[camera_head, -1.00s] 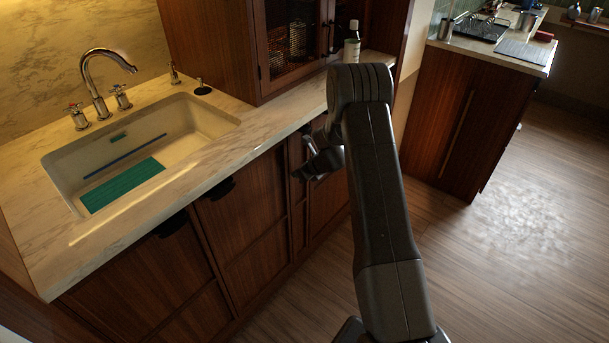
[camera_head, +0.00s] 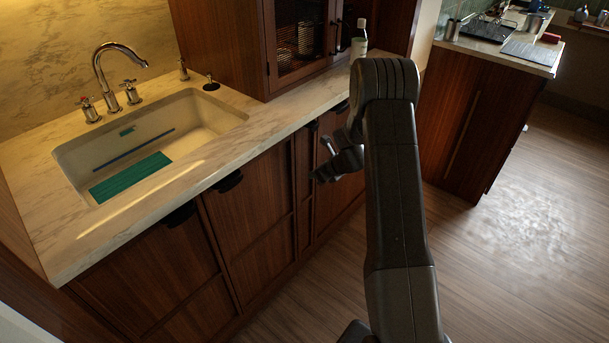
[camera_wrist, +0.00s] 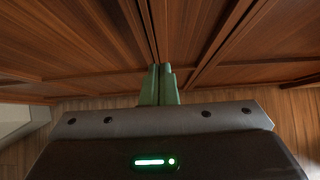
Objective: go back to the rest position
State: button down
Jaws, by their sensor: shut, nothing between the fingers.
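My gripper (camera_head: 318,178) shows in the head view at the end of my bent dark arm, in front of the wooden cabinet doors (camera_head: 247,215) and below the counter's front edge. In the wrist view its two green fingertips (camera_wrist: 159,84) are together with nothing between them. Behind them the wrist view shows cabinet panels (camera_wrist: 80,45) and a strip of floor. Part of the gripper's wrist is hidden behind my arm in the head view.
The marble counter (camera_head: 255,125) holds a sink (camera_head: 215,120) with a green panel inside, a tap (camera_head: 97,68) and a bottle (camera_head: 358,42). A second counter (camera_head: 540,66) stands at the back right. Wooden floor (camera_head: 520,225) is clear on the right.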

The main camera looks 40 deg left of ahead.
jog(key=v, duration=0.9)
jog(key=shift+w, duration=0.15)
send_near(299, 171)
notch_tip(299, 171, down, 4)
jog(key=a+p, duration=0.1)
jog(key=a, duration=0.2)
jog(key=shift+a, duration=0.7)
jog(key=shift+f, duration=0.1)
